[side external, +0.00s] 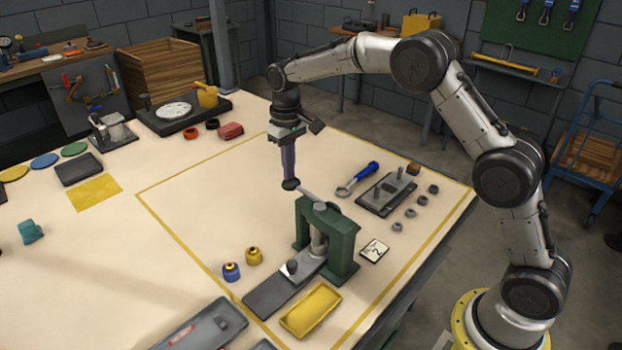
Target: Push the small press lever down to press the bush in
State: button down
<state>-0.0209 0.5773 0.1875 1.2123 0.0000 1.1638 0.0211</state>
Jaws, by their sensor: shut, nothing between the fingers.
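The small green press (342,245) stands near the front right of the table, with a grey ram (318,243) in its frame. Its lever (307,194) slopes up to the left and ends in a black knob (291,184). My gripper (289,176) points straight down, shut and empty, with its fingertips at the top of the knob. I cannot tell whether they touch it. A small dark and pale part (290,268) sits on the press's grey base plate (268,296), in front of the ram. I cannot make out the bush for certain.
Blue (232,272) and yellow (254,256) small parts stand left of the press. A yellow tray (311,311) lies in front. A blue-handled wrench (358,179), a dark plate with pegs (387,193) and several nuts lie behind right.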

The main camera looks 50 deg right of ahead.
jog(key=shift+f, duration=1.05)
dwell(1.6)
jog(key=shift+w+r, duration=0.1)
dwell(0.4)
notch_tip(320, 180, up, 11)
dwell(1.1)
